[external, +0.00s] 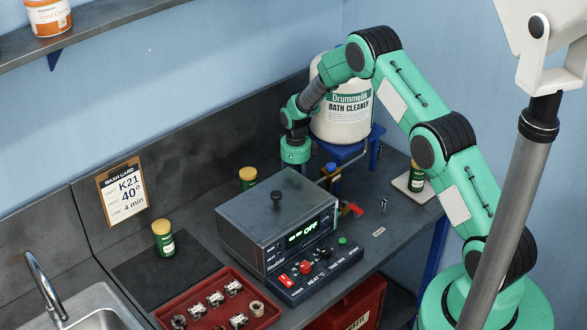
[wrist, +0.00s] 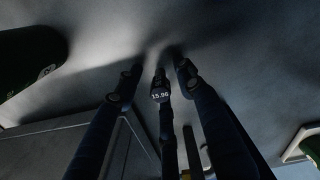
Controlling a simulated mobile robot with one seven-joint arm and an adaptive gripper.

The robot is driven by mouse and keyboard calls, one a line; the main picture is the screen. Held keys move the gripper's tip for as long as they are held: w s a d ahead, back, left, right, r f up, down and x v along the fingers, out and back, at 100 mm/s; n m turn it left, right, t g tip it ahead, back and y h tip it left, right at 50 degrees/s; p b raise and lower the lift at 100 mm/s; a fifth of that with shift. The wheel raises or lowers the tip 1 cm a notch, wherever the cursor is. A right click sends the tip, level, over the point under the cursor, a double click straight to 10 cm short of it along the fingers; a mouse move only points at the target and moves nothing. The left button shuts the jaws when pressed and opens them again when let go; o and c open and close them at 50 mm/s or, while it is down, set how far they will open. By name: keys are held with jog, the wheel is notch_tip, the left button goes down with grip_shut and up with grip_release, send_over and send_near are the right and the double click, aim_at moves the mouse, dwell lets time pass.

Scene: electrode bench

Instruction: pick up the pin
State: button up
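A small upright metallic piece (external: 384,204) stands on the bench right of the grey washer; it may be the pin, but it is too small to be sure. My gripper (external: 293,167) points down behind the washer, its fingers mostly hidden there. In the wrist view my gripper (wrist: 160,67) has its dark fingers apart over the grey bench. No metallic pin is clear in the wrist view.
The washer (external: 262,222) stands between my gripper and the front edge. A white bath cleaner tub (external: 342,120) is behind right. Green jars (external: 164,240) stand about. A red tray (external: 190,322) holds metal parts. A red-handled tool (external: 352,210) lies beside the washer.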

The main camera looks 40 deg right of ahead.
grip_shut()
notch_tip(320, 180, up, 28)
jog(key=b, duration=0.2)
dwell(0.7)
dwell(0.5)
